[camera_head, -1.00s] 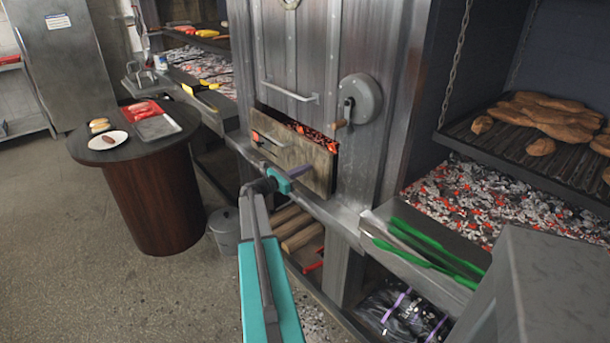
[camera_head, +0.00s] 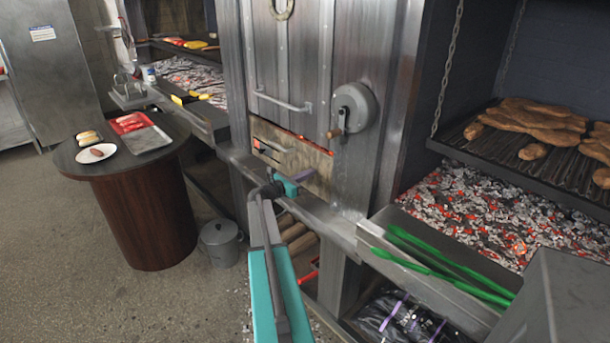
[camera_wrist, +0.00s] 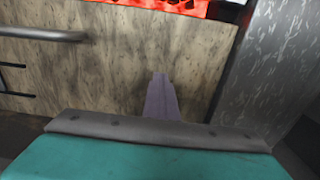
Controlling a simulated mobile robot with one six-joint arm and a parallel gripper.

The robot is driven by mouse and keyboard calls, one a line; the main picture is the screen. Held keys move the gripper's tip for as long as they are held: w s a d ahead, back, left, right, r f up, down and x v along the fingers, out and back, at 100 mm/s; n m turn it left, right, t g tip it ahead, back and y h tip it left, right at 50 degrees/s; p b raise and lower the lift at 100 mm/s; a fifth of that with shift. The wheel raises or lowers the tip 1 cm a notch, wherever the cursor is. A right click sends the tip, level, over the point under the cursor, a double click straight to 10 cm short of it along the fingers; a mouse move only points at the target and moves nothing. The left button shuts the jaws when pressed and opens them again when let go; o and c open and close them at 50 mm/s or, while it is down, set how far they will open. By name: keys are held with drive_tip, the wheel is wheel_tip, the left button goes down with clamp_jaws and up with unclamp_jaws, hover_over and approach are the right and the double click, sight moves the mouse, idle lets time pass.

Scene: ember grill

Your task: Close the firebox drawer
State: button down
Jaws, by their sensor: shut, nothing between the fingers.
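The firebox drawer (camera_head: 312,168) has a tan, streaked front with a metal bar handle (camera_head: 272,148). It sits low in the tall metal cabinet and stands open by a narrow gap, with red embers showing along its top edge. In the wrist view the drawer front (camera_wrist: 110,75) fills much of the picture, with glowing embers (camera_wrist: 170,5) above and the handle (camera_wrist: 40,33) at left. My gripper (camera_head: 302,176) is shut and empty, its purple fingers at the lower part of the drawer front. The fingers (camera_wrist: 160,98) seem to touch the front, right of the handle.
A crank wheel (camera_head: 355,108) and a door handle (camera_head: 284,101) stick out above the drawer. A metal ledge (camera_head: 335,225) runs below it. Green-handled tools (camera_head: 440,262) lie at right by the ember bed. A round table (camera_head: 75,160) and grey pot (camera_head: 219,243) stand at left.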

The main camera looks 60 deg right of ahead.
drive_tip(key=shift+s+d+r, duration=0.2)
drive_tip(key=shift+s+d, duration=0.05)
drive_tip(key=shift+d, duration=0.15)
drive_tip(key=shift+a, duration=0.1)
drive_tip(key=b+v, duration=0.2)
drive_tip(key=v, duration=1.2)
drive_tip(key=shift+w+a+f, duration=0.2)
drive_tip(key=shift+w+a, duration=0.1)
drive_tip(key=shift+w, duration=0.05)
